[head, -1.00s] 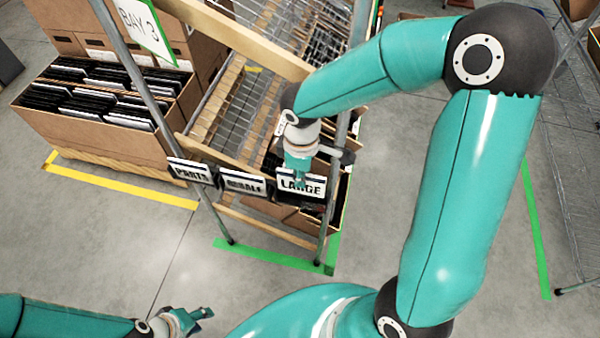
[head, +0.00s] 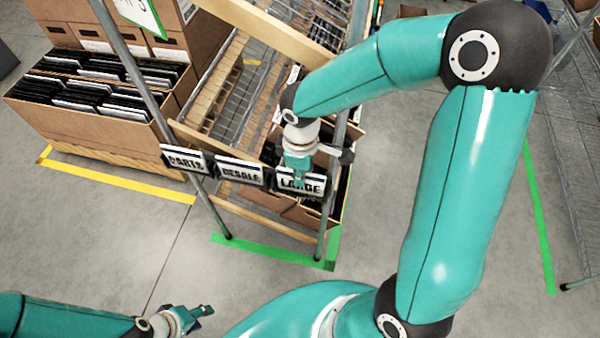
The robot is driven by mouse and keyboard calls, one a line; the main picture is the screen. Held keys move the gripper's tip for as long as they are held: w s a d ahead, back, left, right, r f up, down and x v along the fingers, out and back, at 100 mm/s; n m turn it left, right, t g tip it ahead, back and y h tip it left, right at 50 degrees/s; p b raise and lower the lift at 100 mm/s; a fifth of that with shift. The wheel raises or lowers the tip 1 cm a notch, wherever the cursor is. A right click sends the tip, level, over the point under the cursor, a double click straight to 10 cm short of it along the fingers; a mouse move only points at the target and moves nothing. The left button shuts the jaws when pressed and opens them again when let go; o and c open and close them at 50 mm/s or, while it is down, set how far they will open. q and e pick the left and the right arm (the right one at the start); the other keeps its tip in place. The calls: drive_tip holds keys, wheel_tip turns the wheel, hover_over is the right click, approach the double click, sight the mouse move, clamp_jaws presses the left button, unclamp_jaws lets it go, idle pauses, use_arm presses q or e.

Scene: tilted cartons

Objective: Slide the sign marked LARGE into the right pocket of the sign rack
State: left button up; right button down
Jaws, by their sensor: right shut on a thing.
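The sign rack (head: 212,166) is a rail across the front of a metal-legged shelf frame. A sign marked PARTS (head: 184,161) sits in its left pocket and a sign marked RESALE (head: 241,174) in the middle one. The white sign marked LARGE (head: 302,185) is at the right end of the row, slightly lower than RESALE. My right gripper (head: 297,172) is shut on the LARGE sign from above. The right pocket is hidden behind the sign and gripper, so I cannot tell whether the sign is inside it. My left gripper (head: 204,312) is low at the left, away from the rack; its finger gap is unclear.
A carton of black and white folders (head: 90,125) stands at the left on a pallet. Another carton (head: 295,213) is under the rack's right end. Metal legs (head: 207,205) flank the rack. Bare floor (head: 90,240) with yellow and green tape lies in front.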

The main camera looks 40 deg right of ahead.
drive_tip(key=shift+f+b, duration=0.35)
idle(0.8)
idle(0.4)
drive_tip(key=c, duration=1.2)
unclamp_jaws()
drive_tip(key=shift+r, duration=0.15)
wheel_tip(320, 180, up, 12)
drive_tip(key=shift+f, duration=0.15)
